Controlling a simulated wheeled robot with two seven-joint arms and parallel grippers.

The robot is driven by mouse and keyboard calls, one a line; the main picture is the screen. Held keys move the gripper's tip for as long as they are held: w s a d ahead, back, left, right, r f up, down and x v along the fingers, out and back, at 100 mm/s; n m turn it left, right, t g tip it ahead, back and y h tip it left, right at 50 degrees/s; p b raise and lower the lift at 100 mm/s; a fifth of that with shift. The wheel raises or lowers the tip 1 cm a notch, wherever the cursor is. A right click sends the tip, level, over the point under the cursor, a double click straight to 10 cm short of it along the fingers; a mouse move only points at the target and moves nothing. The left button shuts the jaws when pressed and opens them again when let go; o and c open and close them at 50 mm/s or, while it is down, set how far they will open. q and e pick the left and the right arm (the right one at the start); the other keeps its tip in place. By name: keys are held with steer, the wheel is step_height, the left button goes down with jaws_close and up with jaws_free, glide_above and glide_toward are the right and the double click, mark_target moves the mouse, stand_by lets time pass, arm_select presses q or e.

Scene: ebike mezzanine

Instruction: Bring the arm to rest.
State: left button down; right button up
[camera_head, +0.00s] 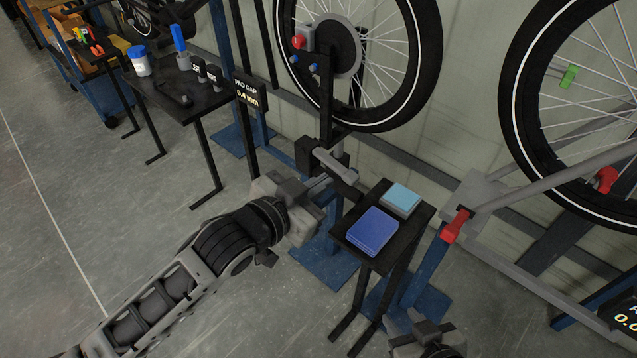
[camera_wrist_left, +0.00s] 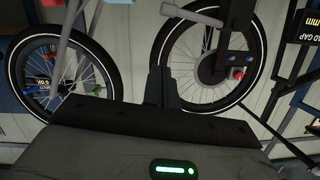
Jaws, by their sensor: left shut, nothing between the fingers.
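My left arm comes in from the left in the head view, and its gripper (camera_head: 322,183) is in mid-picture, left of the small black stand. In the left wrist view the left gripper's two dark fingers (camera_wrist_left: 161,86) are together with nothing between them. My right gripper (camera_head: 428,325) shows only in part at the bottom edge of the head view, in front of the small stand; its finger gap is not clear.
A small black stand (camera_head: 420,216) holds a dark blue box (camera_head: 372,230) and a light blue box (camera_head: 401,198). A bicycle wheel (camera_head: 437,50) hangs behind. A black table (camera_head: 217,100) with tools stands at upper left. Floor at left is clear.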

stand_by(0.3)
arm_select(q)
steer(key=s+a+f+n+g+y, duration=0.1)
steer(key=s+a+f+n+y, duration=0.5)
steer(key=s+a+f, duration=0.8)
step_height(320, 180, down, 4)
steer(key=s+n, duration=0.1)
steer(key=s, duration=0.1)
steer(key=shift+s+a+r+g+y, duration=0.15)
steer(key=shift+s+a+g+y, duration=0.15)
steer(key=shift+a+y, duration=0.1)
